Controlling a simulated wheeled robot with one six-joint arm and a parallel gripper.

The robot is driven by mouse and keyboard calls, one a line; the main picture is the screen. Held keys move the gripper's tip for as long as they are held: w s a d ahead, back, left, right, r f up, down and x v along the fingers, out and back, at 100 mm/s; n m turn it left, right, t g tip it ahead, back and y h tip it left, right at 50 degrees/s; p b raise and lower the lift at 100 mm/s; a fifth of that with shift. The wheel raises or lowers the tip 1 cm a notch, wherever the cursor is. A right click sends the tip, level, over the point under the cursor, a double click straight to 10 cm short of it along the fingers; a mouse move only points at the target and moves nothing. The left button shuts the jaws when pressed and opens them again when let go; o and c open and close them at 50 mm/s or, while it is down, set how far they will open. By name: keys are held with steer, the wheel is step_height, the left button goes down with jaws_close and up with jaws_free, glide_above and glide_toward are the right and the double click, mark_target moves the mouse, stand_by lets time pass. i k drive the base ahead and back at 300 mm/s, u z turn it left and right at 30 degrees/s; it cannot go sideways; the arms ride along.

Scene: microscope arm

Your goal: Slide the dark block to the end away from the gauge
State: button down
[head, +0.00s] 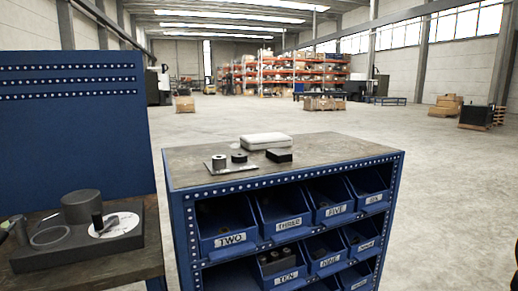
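On the bench at the left stands a dark flat base (75,243). It carries a dark grey cylinder (82,206), a ring (50,236) and a white round dial-like disc (118,224), perhaps the gauge. A small upright dark piece (97,222) stands at the disc's left side. On the blue cabinet, a black block (278,156) lies right of a thin metal plate (232,166) bearing a grey hollow cylinder (219,161) and a low dark round piece (239,156). I cannot tell which dark piece is the task's block. My gripper is not recognisable in view.
A white case (266,141) lies behind the black block. The blue cabinet (178,213) holds labelled blue bins (228,240) below its top. A blue perforated panel (75,150) rises behind the left bench. A gap separates bench and cabinet. Open floor (450,190) lies to the right.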

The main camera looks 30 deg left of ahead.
mark_target(278, 155)
steer(key=u, duration=0.5)
steer(key=i, duration=0.6)
steer(key=u, duration=0.65)
